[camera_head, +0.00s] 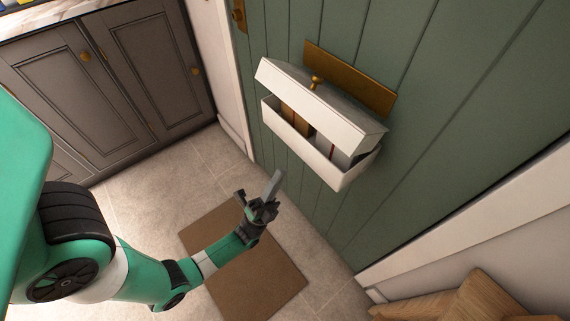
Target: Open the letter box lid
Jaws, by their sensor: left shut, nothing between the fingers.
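The white letter box (303,152) is fixed to the green door in the head view. Its white lid (318,105) is tilted, with a gap between it and the box's front wall. A small brass knob (317,82) sits on the lid. Through the gap I see brownish and pale items (297,118) inside the box. My left gripper (273,187) is below and to the left of the box, apart from it, with its fingers shut and nothing between them. My right gripper is not in view.
A brass plate (350,80) is on the green door (447,110) behind the lid. A brown mat (262,275) lies on the tiled floor below my left gripper. Grey cabinets (115,85) stand at the left. A wooden piece (480,300) is at the bottom right.

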